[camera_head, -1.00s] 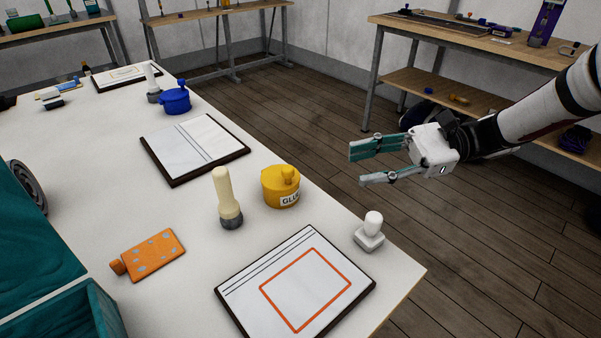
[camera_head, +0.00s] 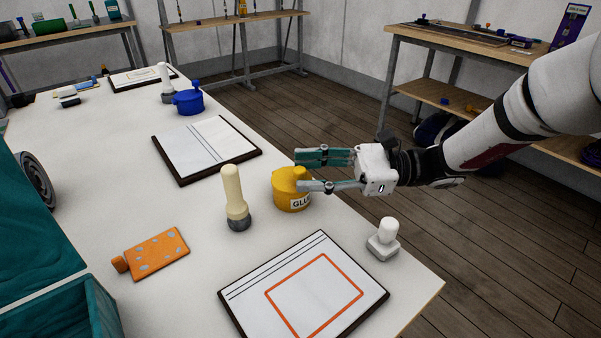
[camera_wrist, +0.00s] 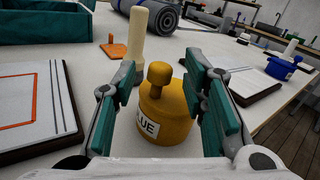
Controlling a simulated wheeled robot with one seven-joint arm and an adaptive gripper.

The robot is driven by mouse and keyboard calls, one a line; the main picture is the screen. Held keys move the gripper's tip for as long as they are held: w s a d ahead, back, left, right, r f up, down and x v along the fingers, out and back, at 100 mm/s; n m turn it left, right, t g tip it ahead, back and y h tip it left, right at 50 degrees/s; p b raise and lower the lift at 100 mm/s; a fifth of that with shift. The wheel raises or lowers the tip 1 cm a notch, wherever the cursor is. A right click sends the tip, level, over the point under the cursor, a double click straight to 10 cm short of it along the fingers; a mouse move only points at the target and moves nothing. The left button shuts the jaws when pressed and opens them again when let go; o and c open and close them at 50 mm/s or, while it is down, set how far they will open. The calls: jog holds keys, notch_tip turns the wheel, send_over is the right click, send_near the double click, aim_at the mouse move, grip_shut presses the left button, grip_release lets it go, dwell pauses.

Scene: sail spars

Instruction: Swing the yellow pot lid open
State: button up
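The yellow pot (camera_head: 291,190), labelled GLUE, stands upright on the white table, its lid (camera_head: 290,174) with a knob lying closed on top. My gripper (camera_head: 298,171) has come in from the right at the height of the lid, with its fingers spread. In the wrist view the yellow pot (camera_wrist: 164,118) and the lid's knob (camera_wrist: 159,73) show between the two teal finger pads, with space on both sides. The gripper (camera_wrist: 165,108) is open and holds nothing. In the head view the near finger hides part of the pot's right side.
A cream-handled brush (camera_head: 235,200) stands close left of the pot. A white stamp (camera_head: 383,240) and a framed sheet with an orange square (camera_head: 240,300) are nearer. A ruled board (camera_head: 165,160) and a blue pot (camera_head: 188,104) lie farther back.

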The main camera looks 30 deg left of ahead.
jog(key=shift+x, duration=1)
grip_shut()
jog(key=shift+r, duration=0.15)
